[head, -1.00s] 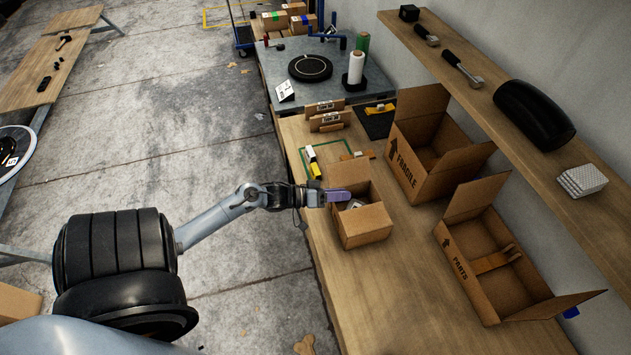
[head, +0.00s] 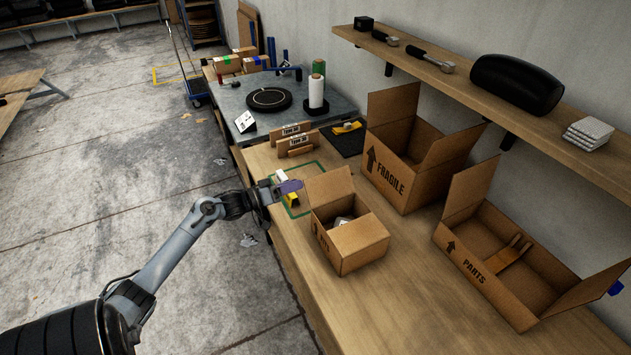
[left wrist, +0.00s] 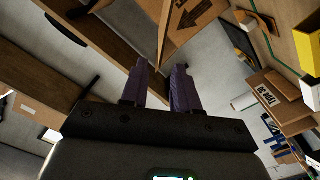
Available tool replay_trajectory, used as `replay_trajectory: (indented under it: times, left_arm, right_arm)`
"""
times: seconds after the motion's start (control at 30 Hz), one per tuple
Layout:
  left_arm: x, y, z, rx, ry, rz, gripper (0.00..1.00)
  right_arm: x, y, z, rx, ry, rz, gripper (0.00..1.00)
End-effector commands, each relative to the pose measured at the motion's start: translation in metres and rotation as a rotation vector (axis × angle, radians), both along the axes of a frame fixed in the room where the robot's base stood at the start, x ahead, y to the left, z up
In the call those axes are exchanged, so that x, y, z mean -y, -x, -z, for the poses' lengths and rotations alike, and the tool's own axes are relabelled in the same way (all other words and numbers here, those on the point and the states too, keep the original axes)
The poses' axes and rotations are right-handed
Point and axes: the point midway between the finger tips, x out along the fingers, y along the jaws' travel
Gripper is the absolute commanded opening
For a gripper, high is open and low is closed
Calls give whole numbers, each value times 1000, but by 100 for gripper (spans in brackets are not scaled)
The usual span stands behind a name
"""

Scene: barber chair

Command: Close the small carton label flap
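The small carton (head: 358,247) stands on the wooden bench with a flap (head: 330,187) standing up at its far side. A front panel lies flat over part of its opening, and light grey items (head: 343,220) show inside. My left gripper (head: 291,187), with purple fingers, is just left of the raised flap, apart from it in the head view. In the left wrist view the left gripper's fingers (left wrist: 158,84) are apart with nothing between them. My right gripper is not in view.
The FRAGILE box (head: 395,170) and the PARTS box (head: 480,280) stand open to the right. Yellow and white items (head: 287,192) lie near the green outline. A wall shelf (head: 430,70) runs above. The front of the bench is clear.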

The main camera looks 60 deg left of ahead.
Motion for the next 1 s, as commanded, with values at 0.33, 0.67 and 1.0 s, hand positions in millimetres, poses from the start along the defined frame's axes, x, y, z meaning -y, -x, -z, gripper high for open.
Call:
replay_trajectory:
  times: [0.33, 0.67, 1.0]
  left_arm:
    - [8, -56, 0, 3, -1, 0, 30]
    - [12, -80, 1, -1, 0, -1, 30]
    - [12, -81, 0, -1, 0, 0, 24]
  right_arm:
    - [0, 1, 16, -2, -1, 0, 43]
    - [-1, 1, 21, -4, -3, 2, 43]
    - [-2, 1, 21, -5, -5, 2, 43]
